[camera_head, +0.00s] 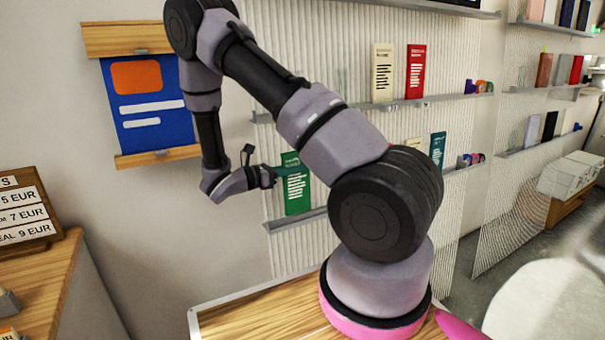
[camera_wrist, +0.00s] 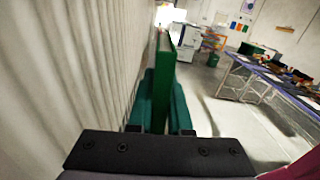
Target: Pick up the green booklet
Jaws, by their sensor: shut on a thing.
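The green booklet (camera_head: 297,203) stands upright on a low wall shelf, or just above it, in the head view; I cannot tell whether its lower edge touches the shelf. My gripper (camera_head: 291,171) reaches it from the left and is shut on its upper part. In the wrist view the booklet (camera_wrist: 163,62) shows edge-on, a thin green slab between the two teal fingers of my gripper (camera_wrist: 162,88). The fingers hide part of its front.
The low shelf (camera_head: 296,222) is fixed to a ribbed wall panel (camera_head: 284,257) close beside my gripper. A higher shelf (camera_head: 355,111) holds a cream booklet (camera_head: 383,73) and a red booklet (camera_head: 416,72). A teal booklet (camera_head: 437,150) stands at right, behind my arm.

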